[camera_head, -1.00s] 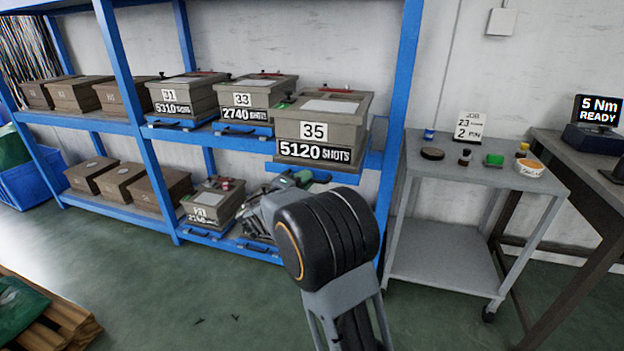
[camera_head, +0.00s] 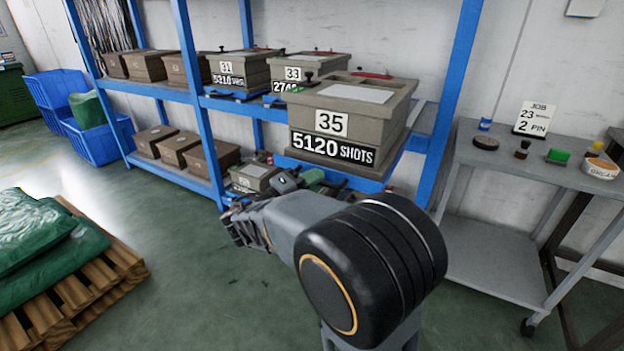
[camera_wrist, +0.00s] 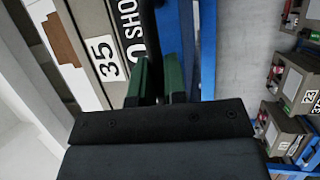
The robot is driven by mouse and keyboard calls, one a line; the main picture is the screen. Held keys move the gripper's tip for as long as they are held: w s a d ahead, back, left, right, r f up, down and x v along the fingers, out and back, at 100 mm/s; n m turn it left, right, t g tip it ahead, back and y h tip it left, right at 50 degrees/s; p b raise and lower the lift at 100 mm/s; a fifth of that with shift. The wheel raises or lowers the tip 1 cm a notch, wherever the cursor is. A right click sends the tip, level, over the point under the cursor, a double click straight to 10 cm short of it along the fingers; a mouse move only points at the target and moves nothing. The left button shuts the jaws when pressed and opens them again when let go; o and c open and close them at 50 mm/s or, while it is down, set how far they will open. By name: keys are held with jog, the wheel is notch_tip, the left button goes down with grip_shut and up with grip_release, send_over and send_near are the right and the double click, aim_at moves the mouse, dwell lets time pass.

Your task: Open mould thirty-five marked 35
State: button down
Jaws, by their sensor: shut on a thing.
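Mould 35 (camera_head: 340,150) is a brown-grey box with a pale panel on its lid and plates reading "35" and "5120 SHOTS". It stands upright on a blue tray (camera_head: 345,180) at the front of the upper shelf, jutting out beyond the shelf edge. Its lid looks closed. My gripper (camera_wrist: 164,85) has green fingers shut on a black handle (camera_wrist: 150,30) by the tray's blue edge, beside mould 35's number face (camera_wrist: 105,55). In the head view my arm hides most of the gripper, and the exact grip is partly hidden.
Mould 31 (camera_head: 240,68) and mould 33 (camera_head: 322,67) stand left on the same blue rack (camera_head: 205,140). A grey cart (camera_head: 555,165) with small items stands close on the right. A pallet (camera_head: 100,275) with green sacks lies front left.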

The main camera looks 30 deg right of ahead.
jog(key=c, duration=1.2)
grip_release()
jog(key=shift+a, duration=0.1)
jog(key=p+v, duration=0.2)
jog(key=v, duration=1.1)
jog(key=shift+a, duration=0.35)
jog(key=s+d+r+g+y+p, duration=0.4)
jog(key=s+r+y+p, duration=0.5)
jog(key=p, duration=0.7)
jog(key=a+r+t+y+p, duration=0.1)
jog(key=r+t+y+p, duration=0.1)
jog(key=r+y+p, duration=0.1)
jog(key=a+r+t+y+p, duration=0.2)
jog(key=r+y+p, duration=0.2)
jog(key=p, duration=0.3)
jog(key=a+r+t+y+p, duration=0.1)
jog(key=a+r+y+p, duration=0.1)
jog(key=r+y+p, duration=0.2)
jog(key=shift+s+a+r+t+p, duration=0.2)
jog(key=shift+s+r+t+p, duration=0.2)
jog(key=shift+r, duration=0.2)
